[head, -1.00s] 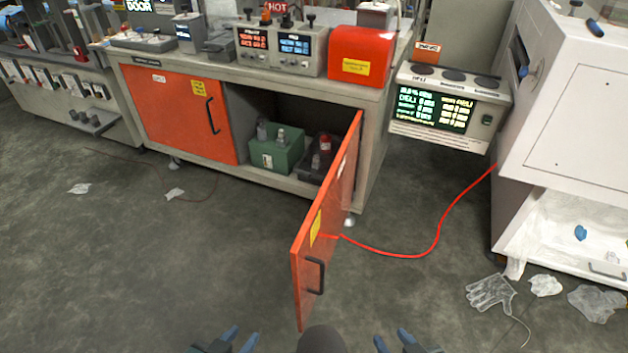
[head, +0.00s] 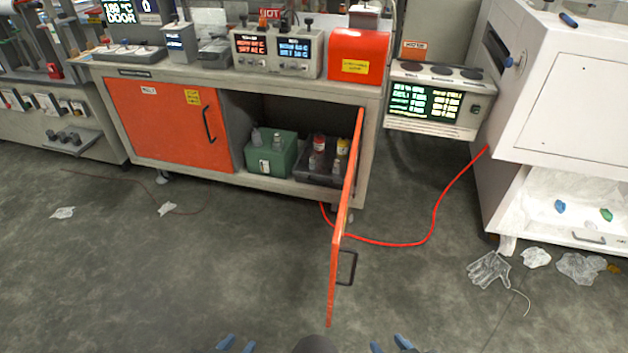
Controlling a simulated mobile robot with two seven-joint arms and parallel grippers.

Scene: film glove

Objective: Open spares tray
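No label reading spares tray is legible. A white pull-out tray or drawer front with a grey handle (head: 590,237) is low on the white machine at the right; a blue piece (head: 560,206) and a green piece (head: 606,215) lie in the lined space above it. A dark tray (head: 312,176) with bottles stands inside the open cabinet beside a green box (head: 270,160). My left gripper (head: 237,346) and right gripper (head: 389,346) show only blue fingertips at the bottom edge. Both are open, empty and far from both trays.
The open orange cabinet door (head: 340,235) juts toward me, its black handle on the right. A red cable (head: 428,235) runs over the floor to the white machine (head: 560,90). A clear glove (head: 490,270) and crumpled film lie before it. Floor at left is mostly clear.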

